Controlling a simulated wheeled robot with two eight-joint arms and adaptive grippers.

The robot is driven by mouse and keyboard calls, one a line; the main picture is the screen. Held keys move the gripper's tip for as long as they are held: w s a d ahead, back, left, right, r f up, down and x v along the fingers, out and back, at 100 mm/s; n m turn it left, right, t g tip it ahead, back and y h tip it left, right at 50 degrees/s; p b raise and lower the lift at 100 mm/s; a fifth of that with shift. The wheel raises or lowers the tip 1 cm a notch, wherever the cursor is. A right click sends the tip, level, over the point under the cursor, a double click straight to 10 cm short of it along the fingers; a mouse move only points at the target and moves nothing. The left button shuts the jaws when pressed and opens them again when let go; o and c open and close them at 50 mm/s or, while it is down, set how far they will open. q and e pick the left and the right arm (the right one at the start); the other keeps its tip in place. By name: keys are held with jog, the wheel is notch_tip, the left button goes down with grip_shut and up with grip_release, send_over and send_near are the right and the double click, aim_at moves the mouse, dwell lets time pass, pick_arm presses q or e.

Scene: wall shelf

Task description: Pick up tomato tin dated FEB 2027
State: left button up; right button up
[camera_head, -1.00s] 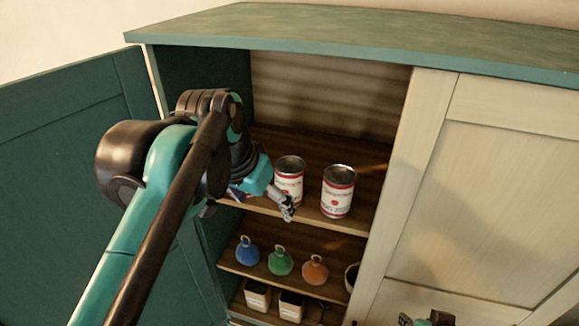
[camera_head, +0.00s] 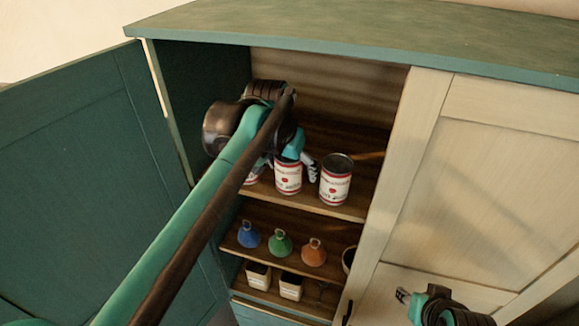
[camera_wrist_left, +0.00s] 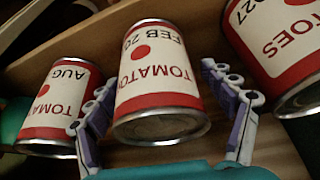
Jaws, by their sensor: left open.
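Three red-and-white tomato tins stand on the upper shelf. The middle tin (camera_head: 288,180) shows in the left wrist view (camera_wrist_left: 158,75) with "FEB 20" on its label, the rest of the year cut off. The left tin (camera_head: 252,178), mostly hidden by my arm in the head view, reads "AUG" in the wrist view (camera_wrist_left: 58,105). My left gripper (camera_wrist_left: 157,90) is open, one finger on each side of the middle tin. My right gripper (camera_head: 403,295) is low at the right, its jaws too small to judge.
The upper shelf board (camera_head: 345,210) sits in an open cabinet, with a green door (camera_head: 80,170) at left and a cream door (camera_head: 450,180) at right. Below are blue (camera_head: 248,236), green (camera_head: 280,245) and orange (camera_head: 313,254) flasks and white pots (camera_head: 291,286).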

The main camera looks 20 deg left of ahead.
pick_arm(q)
jog(key=shift+w+f, duration=0.1)
jog(key=shift+f, duration=0.3)
jog(key=c, duration=1.6)
jog(key=shift+r, duration=0.15)
jog(key=shift+c, duration=0.2)
